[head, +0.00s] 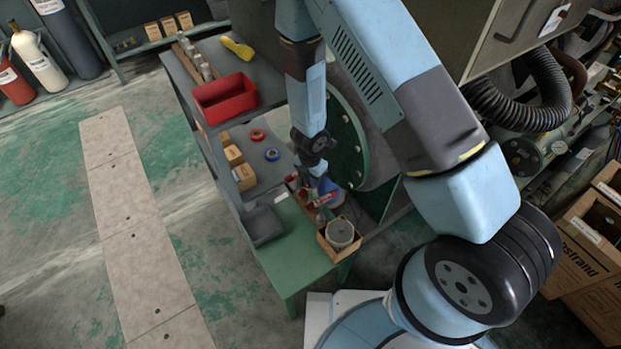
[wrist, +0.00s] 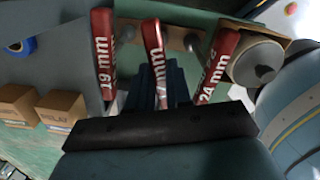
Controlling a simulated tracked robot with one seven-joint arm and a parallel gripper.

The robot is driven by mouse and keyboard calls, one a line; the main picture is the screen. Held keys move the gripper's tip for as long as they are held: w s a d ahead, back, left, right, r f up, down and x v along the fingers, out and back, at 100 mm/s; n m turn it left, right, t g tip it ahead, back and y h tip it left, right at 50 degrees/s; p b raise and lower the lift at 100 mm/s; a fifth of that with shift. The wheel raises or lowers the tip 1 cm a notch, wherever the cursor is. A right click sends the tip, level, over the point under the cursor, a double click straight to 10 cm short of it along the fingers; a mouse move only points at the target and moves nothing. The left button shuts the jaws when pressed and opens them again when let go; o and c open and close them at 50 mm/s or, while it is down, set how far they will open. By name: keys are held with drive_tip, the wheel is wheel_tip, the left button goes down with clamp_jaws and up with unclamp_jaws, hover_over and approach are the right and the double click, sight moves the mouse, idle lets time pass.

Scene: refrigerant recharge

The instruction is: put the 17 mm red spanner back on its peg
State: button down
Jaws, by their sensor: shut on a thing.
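The red 17 mm spanner (wrist: 153,40) is in the middle of the wrist view, its label partly hidden. My gripper (wrist: 163,88) is shut on it, with the dark fingers around its lower part. A red 19 mm spanner (wrist: 103,50) is to its left and a red 24 mm spanner (wrist: 217,62) to its right, both apart from it. Pale round peg-like ends (wrist: 192,42) show between the spanners. I cannot tell whether the held spanner touches a peg. In the head view my gripper (head: 318,170) is low over the bench, by the red spanner handles (head: 325,198).
A wooden box with a grey round can (head: 340,233) stands at the bench's near end. Small cardboard boxes (head: 244,176), tape rolls (head: 272,154) and a red bin (head: 225,97) lie to the left. A green flange (head: 345,140) stands close on the right.

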drive_tip(key=shift+f, duration=0.35)
drive_tip(key=c, duration=1)
unclamp_jaws()
drive_tip(key=shift+o, duration=0.2)
drive_tip(key=shift+s+r, duration=0.1)
drive_tip(key=shift+r, duration=0.1)
drive_tip(key=shift+d+r, duration=0.1)
drive_tip(key=shift+r, duration=1.05)
wheel_tip(320, 180, up, 11)
drive_tip(key=shift+a, duration=0.25)
drive_tip(key=shift+s+f, duration=0.1)
drive_tip(key=shift+s, duration=0.05)
